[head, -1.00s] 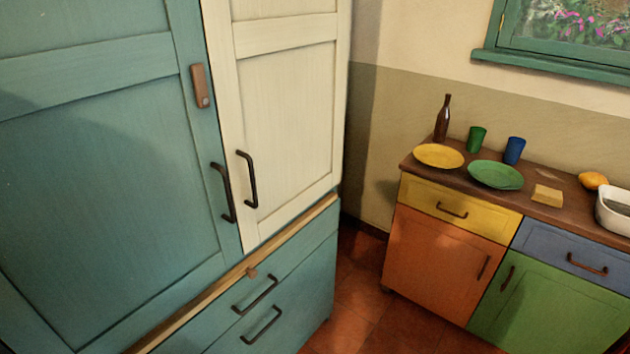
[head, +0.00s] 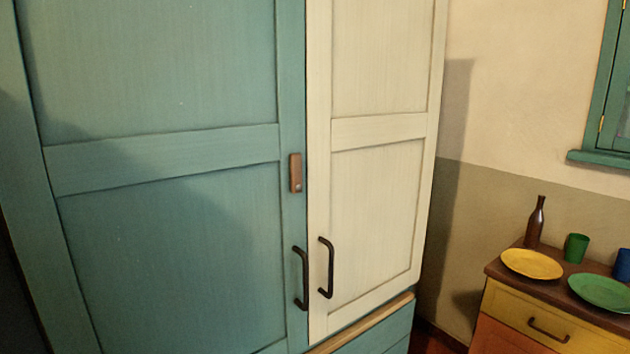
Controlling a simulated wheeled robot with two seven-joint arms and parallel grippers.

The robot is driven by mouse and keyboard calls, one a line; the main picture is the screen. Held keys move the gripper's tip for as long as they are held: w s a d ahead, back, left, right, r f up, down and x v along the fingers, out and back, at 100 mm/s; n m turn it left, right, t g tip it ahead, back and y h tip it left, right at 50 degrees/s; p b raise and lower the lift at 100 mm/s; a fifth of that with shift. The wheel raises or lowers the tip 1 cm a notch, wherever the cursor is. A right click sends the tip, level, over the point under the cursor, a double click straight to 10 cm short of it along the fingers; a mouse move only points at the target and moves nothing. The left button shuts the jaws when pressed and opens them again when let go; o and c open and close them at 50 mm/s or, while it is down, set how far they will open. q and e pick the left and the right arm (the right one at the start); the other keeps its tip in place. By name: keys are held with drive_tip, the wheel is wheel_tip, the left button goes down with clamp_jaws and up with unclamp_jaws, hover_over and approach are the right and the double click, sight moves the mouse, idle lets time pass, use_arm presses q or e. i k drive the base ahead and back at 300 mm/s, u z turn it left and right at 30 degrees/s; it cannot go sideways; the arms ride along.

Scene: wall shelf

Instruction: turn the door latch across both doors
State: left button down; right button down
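The door latch (head: 295,172) is a small brown wooden bar with a pivot near its lower end. It stands upright on the right edge of the teal left door (head: 165,240), beside the seam, and does not cross onto the cream right door (head: 375,205). Both doors look shut. A dark handle (head: 302,278) is on the teal door and another dark handle (head: 326,268) is on the cream door, both below the latch. Neither of my grippers shows in the head view.
A wooden ledge (head: 362,325) and teal lower front run below the doors. At the right, a counter (head: 512,268) holds a bottle (head: 535,222), a yellow plate (head: 531,264), a green plate (head: 602,291) and cups. A green-framed window (head: 598,158) is above.

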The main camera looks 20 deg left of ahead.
sight(297, 176)
drive_tip(key=u, duration=0.15)
drive_tip(key=k, duration=0.95)
drive_tip(key=z, duration=1.35)
drive_tip(key=i, duration=0.65)
drive_tip(key=u, duration=0.6)
drive_tip(key=i, duration=0.6)
drive_tip(key=u, duration=0.7)
